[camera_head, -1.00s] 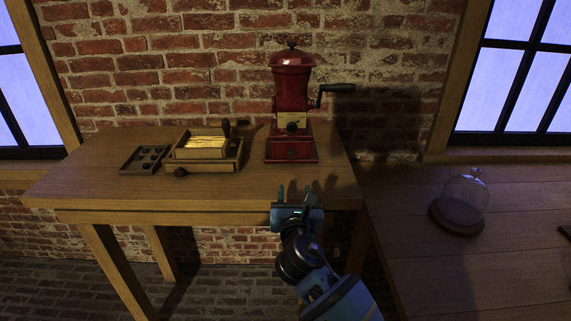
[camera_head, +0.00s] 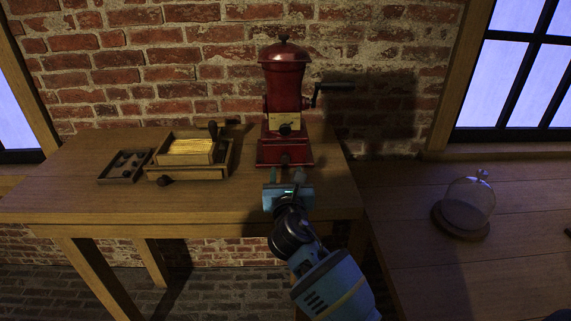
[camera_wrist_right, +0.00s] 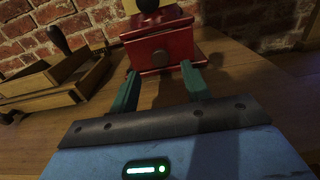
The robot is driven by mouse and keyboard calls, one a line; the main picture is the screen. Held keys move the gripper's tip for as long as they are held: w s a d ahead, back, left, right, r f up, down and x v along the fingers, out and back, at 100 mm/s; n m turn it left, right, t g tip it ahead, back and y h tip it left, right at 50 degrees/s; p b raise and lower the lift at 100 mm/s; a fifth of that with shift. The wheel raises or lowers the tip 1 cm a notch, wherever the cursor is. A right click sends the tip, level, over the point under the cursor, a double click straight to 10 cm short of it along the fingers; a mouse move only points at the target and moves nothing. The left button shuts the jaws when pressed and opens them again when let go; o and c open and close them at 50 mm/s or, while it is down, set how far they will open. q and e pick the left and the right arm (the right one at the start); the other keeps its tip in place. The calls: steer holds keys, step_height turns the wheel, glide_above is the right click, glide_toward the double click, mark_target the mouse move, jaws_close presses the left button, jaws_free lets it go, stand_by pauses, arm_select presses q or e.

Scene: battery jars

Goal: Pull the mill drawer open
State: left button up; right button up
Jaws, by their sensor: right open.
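The red coffee mill (camera_head: 286,80) stands upright on the wooden table, with a crank on its right side. The drawer looks shut. My right gripper (camera_head: 285,176) is open and empty just in front of the mill base. My left gripper is not in view.
A wooden box (camera_head: 190,173) with a yellow top and a knob, and a small compartmented tray (camera_head: 113,178), stand left of the mill. A glass dome (camera_head: 470,200) stands on the right-hand table (camera_head: 430,265). The table's front (camera_head: 190,208) is clear.

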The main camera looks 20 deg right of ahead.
mark_target(286, 160)
steer(key=shift+b+x, duration=0.4)
steer(key=shift+x, duration=2.3)
jaws_close()
